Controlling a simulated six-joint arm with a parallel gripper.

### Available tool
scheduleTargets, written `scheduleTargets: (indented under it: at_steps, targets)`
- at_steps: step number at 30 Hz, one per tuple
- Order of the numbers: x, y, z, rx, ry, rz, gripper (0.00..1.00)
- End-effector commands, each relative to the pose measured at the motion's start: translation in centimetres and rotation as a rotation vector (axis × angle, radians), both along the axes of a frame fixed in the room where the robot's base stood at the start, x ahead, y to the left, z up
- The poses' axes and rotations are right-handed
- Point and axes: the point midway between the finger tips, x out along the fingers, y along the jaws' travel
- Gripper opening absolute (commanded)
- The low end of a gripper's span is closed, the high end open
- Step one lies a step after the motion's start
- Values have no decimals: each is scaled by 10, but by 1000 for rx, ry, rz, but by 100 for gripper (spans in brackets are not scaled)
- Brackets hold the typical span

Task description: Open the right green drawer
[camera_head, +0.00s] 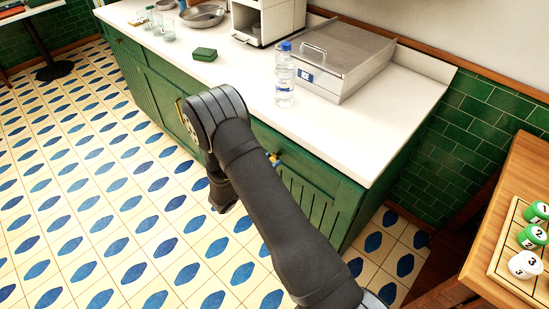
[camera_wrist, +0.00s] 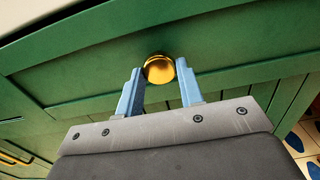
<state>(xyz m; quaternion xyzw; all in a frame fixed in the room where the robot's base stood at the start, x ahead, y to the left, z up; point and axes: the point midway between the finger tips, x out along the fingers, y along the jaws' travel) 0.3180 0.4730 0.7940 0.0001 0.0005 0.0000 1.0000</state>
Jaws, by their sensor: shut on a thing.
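The green drawer front (camera_head: 318,172) is under the white counter at its right end, and I see no clear gap around it. It also fills the upper part of the wrist view (camera_wrist: 235,48). Its round brass knob (camera_wrist: 159,70) sits between the two blue fingers of my gripper (camera_wrist: 158,74), which are shut on it from both sides. In the head view, a blue fingertip and a bit of yellow of my gripper (camera_head: 272,158) show beside my dark arm. My arm hides the rest of the gripper and part of the drawer front.
On the counter (camera_head: 355,130) stand a water bottle (camera_head: 285,75), a steel lidded box (camera_head: 335,62), a green block (camera_head: 204,54), a pan (camera_head: 202,16) and glasses. A wooden table (camera_head: 520,170) with numbered pieces is at right. The tiled floor (camera_head: 90,200) before the cabinet is clear.

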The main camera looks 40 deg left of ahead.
Motion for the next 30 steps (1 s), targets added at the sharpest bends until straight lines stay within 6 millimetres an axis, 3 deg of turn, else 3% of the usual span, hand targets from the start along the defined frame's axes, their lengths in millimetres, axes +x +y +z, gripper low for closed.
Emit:
scheduleTargets:
  at_steps: [30]
  targets:
    - [-276, 0, 0, 0, -1, 5, 0]
